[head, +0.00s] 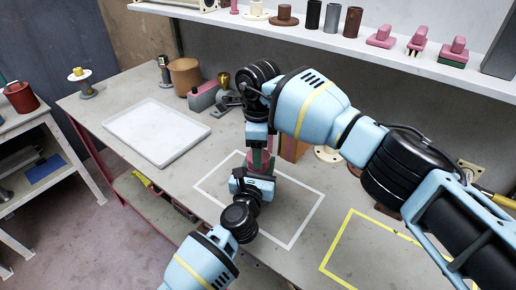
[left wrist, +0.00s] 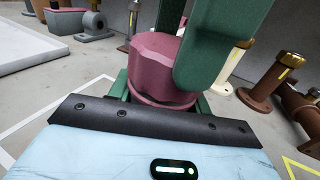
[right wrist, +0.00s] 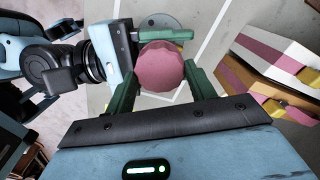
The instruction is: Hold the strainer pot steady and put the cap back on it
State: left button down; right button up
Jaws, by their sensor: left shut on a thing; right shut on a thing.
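The strainer pot (head: 262,163) is a mauve, rounded thing standing inside the white outline on the bench, largely hidden by my grippers. Its mauve faceted cap (left wrist: 155,52) is at the top, with a dark seam near its lower edge; I cannot tell whether it is fully seated. The cap's round top also shows in the right wrist view (right wrist: 161,66). My right gripper (right wrist: 162,85) comes from above, its green fingers shut on the cap's sides. My left gripper (left wrist: 160,95) comes in low from the front, its green fingers shut around the pot's lower part.
A white tray (head: 150,155) lies to the left. Small parts, a wooden cylinder (head: 185,74) and a pink-grey block (head: 202,96) stand behind it. Layered blocks (right wrist: 270,65) and a pale flange (head: 328,154) stand close by. The yellow-outlined area at right looks mostly clear.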

jog(key=m, duration=0.4)
jog(key=shift+m, duration=0.4)
jog(key=m, duration=0.3)
jog(key=shift+r, duration=0.1)
jog(key=m, duration=0.4)
jog(key=shift+m, duration=0.4)
jog(key=m, duration=0.3)
jog(key=o, duration=1.1)
jog(key=shift+c, duration=0.2)
notch_tip(320, 180, up, 12)
